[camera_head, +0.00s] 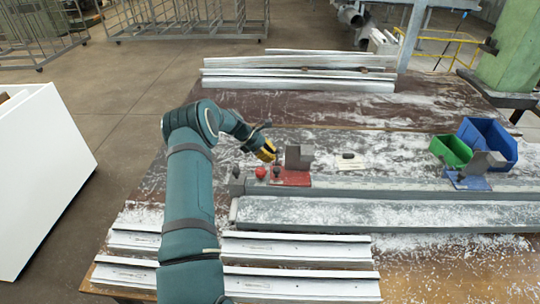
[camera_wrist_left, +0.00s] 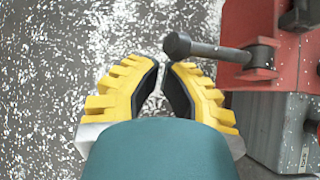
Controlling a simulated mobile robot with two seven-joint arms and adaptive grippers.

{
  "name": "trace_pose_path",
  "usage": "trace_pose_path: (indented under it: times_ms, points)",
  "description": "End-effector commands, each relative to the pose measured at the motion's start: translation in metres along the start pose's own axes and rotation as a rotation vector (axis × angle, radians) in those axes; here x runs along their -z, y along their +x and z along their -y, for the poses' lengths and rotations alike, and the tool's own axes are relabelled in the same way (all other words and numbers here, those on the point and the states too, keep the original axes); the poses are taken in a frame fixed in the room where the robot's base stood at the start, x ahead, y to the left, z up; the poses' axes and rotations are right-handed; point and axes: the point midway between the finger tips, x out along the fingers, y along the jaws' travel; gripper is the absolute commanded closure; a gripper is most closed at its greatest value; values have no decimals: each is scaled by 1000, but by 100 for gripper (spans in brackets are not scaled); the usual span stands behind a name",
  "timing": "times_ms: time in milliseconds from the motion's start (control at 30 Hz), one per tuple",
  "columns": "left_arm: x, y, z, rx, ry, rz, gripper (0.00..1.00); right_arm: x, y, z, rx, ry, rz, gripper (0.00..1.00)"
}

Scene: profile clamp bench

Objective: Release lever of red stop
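The red stop (camera_head: 290,178) sits on the grey rail behind the long profile, with a grey angle block on it. In the left wrist view the red stop (camera_wrist_left: 236,22) fills the upper right. Its lever (camera_wrist_left: 220,51) is a dark rod running left from a pivot to a round dark knob (camera_wrist_left: 177,45). My left gripper (camera_head: 268,151) is above and behind the stop's left end. In the wrist view the left gripper's yellow fingers (camera_wrist_left: 164,72) have their tips almost together, with nothing held. The knob lies just beyond the fingertips; contact cannot be told. My right gripper is out of view.
A red knob (camera_head: 260,172) stands left of the stop. A blue stop (camera_head: 468,181) sits on the rail at right, near green (camera_head: 451,151) and blue (camera_head: 488,140) bins. Profiles (camera_head: 298,72) lie at the back and others (camera_head: 300,283) in front. The bench behind the rail is mostly clear.

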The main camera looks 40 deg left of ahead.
Motion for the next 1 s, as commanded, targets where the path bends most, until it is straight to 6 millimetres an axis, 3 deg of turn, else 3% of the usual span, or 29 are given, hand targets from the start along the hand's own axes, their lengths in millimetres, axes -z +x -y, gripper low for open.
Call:
trace_pose_path:
  times_ms: [1000]
  points:
    - [-6, -8, -2, -199, 184, 1, 100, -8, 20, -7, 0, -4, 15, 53]
